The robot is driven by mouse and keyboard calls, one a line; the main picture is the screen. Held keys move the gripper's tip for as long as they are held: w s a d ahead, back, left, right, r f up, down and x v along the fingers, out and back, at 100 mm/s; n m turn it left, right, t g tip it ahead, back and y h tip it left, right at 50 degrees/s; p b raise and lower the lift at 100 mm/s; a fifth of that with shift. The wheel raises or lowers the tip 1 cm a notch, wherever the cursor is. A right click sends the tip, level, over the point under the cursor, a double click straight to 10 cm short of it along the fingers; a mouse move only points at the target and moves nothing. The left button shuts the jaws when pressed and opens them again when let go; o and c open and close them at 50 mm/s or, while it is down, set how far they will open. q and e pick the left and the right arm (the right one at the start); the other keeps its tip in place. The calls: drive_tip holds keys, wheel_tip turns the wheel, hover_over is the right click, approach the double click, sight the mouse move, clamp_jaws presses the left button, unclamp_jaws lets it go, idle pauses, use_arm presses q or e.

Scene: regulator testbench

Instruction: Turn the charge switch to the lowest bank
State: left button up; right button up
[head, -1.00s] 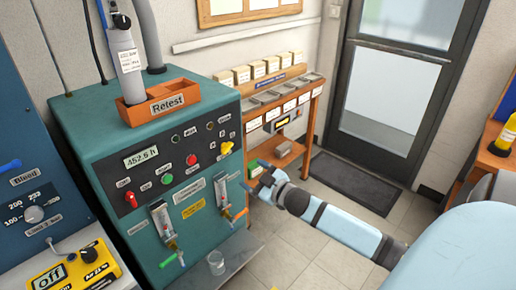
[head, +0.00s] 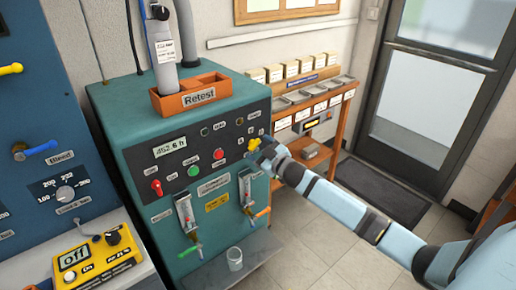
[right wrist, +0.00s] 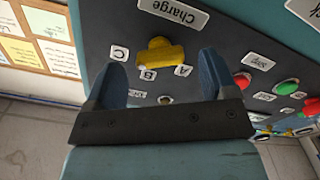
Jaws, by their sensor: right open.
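The yellow charge switch (head: 254,144) sits at the upper right of the dark panel on the teal test bench (head: 150,130). In the right wrist view the switch (right wrist: 162,53) is a winged knob below the "Charge" label (right wrist: 173,12), with plates C (right wrist: 118,53), B (right wrist: 148,75) and A (right wrist: 182,70) around it. I cannot tell which plate it points to. My right gripper (head: 264,153) is at the panel beside the switch. In the right wrist view its open fingers (right wrist: 162,62) stand either side of the switch, with gaps. My left gripper is not in view.
Red and green buttons (head: 193,171), a red toggle (head: 156,187) and two flow gauges (head: 186,212) share the bench front. An orange "Retest" tray (head: 198,96) is on top. A glass (head: 235,258) stands on the ledge below.

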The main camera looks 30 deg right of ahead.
drive_tip(key=shift+w, duration=0.75)
drive_tip(key=c, duration=0.9)
drive_tip(key=shift+c, duration=0.2)
